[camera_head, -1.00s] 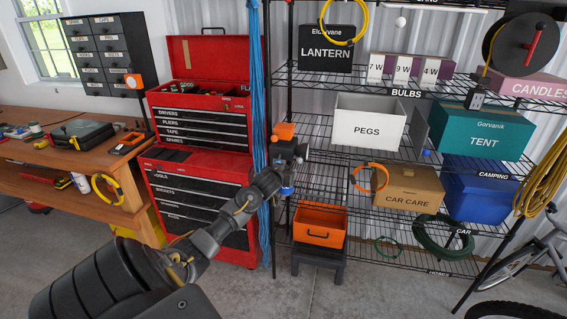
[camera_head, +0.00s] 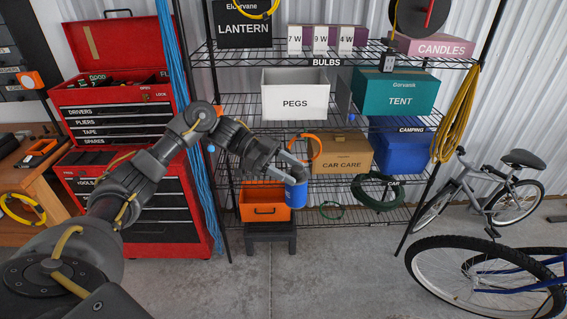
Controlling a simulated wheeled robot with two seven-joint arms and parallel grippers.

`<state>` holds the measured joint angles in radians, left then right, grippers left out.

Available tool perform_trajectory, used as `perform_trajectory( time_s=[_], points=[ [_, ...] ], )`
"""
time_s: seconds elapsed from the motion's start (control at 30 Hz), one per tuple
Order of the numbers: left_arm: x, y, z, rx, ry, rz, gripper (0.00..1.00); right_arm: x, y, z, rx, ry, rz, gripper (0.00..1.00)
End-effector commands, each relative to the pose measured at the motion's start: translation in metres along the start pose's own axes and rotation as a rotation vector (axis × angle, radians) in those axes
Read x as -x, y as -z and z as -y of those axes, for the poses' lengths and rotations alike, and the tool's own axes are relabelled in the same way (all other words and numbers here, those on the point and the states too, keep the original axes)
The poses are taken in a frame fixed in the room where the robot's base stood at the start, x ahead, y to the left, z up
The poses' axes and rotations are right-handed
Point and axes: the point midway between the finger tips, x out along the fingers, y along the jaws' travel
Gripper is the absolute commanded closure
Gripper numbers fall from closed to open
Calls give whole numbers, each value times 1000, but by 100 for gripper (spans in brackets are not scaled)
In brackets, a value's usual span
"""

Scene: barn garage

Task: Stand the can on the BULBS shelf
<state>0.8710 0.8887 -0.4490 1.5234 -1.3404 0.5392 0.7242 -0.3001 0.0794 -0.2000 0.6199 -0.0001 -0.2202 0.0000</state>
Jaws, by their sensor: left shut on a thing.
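The blue can (camera_head: 296,194) hangs below my left gripper (camera_head: 296,176), which is shut on it. The can looks roughly upright, with its top hidden between the fingers. In the picture it lies in front of the lower part of the wire rack, beside the orange bin. The BULBS shelf (camera_head: 359,59) is the upper wire shelf with the BULBS label on its front edge, well above the can in the picture. My right gripper is out of view.
The BULBS shelf bears a LANTERN box (camera_head: 243,28), small bulb boxes (camera_head: 321,38) and a CANDLES box (camera_head: 433,46); bare wire shows between the boxes. Below stand the PEGS bin (camera_head: 296,95) and TENT box (camera_head: 397,93). A red tool chest (camera_head: 115,115) stands left, bicycles right.

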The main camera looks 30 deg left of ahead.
Motion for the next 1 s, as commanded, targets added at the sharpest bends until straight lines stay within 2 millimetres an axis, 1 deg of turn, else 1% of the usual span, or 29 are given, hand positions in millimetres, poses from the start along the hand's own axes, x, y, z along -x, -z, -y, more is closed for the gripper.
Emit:
perform_trajectory(
  time_s=[0.03,0.1,0.17,0.27,0.37,0.4,0.47,0.5,0.6,0.7,0.8,0.9,1.0],
  points=[
    [6,17,-10,-33,-56,2,93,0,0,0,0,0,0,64],
    [13,36,-21,-58,-127,2,93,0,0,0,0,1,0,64],
    [19,52,-28,-75,-173,1,93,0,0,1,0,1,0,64],
    [31,84,-33,-96,-225,-1,93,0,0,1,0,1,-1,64],
    [45,124,-35,-108,-255,-3,93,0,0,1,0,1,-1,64],
    [51,141,-36,-110,-259,-3,93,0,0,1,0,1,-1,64],
    [63,169,-38,-112,-260,-3,93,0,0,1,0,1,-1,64],
    [72,186,-41,-109,-255,-4,93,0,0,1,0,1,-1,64],
    [96,224,-50,-99,-233,-5,93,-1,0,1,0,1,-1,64],
    [116,249,-59,-86,-205,-5,93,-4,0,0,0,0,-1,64],
    [129,262,-66,-76,-186,-5,93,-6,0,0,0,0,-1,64],
    [135,269,-70,-70,-176,-5,93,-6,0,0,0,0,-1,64],
    [137,271,-71,-68,-174,-5,93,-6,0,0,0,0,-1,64]
  ],
)
